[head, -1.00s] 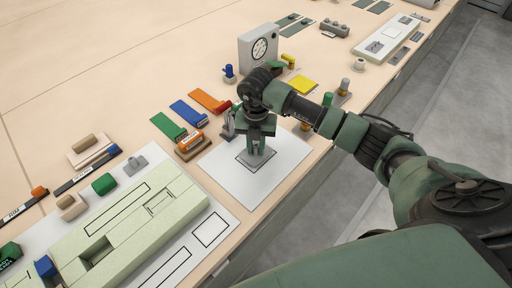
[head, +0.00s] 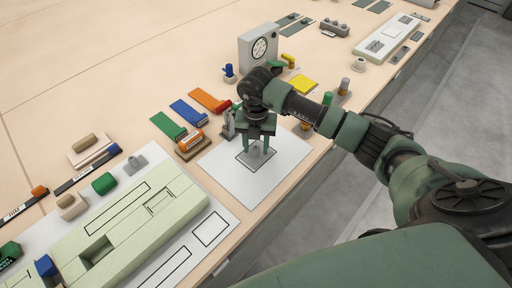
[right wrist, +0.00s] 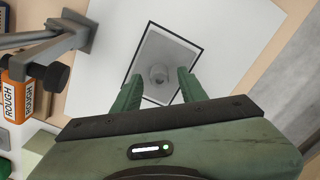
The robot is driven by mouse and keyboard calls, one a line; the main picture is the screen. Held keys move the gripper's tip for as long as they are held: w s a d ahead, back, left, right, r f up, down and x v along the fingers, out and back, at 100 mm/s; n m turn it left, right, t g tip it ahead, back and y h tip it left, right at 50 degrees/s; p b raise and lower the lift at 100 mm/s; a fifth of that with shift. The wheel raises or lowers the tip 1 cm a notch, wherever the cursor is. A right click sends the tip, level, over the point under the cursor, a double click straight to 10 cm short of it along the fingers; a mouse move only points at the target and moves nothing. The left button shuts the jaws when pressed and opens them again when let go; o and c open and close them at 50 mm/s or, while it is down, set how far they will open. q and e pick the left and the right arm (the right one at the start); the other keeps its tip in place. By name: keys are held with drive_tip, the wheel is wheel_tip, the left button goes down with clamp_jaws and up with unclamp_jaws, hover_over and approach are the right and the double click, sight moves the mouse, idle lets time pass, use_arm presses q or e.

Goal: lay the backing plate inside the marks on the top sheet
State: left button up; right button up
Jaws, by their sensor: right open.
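The backing plate (head: 257,157) is a small grey plate with a round knob, lying flat on the white top sheet (head: 285,166). The right wrist view shows the plate (right wrist: 170,54) within a black rectangular outline, the marks (right wrist: 178,33). Its visible edges look inside the lines; the near part is partly hidden by my fingers. My right gripper (head: 257,149) is open above the plate, its fingers apart on either side of the knob (right wrist: 158,73) and not touching it. My left gripper is not in view.
An orange block labelled ROUGH (head: 190,141) and a grey stand (head: 229,127) are close left of the sheet. Green, blue and orange strips (head: 188,112) lie behind. A pale green panel (head: 130,225) is at front left. The table's edge runs along the right.

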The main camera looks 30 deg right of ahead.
sight(256, 148)
wheel_tip(256, 148, up, 11)
drive_tip(key=shift+b, duration=0.45)
idle(0.3)
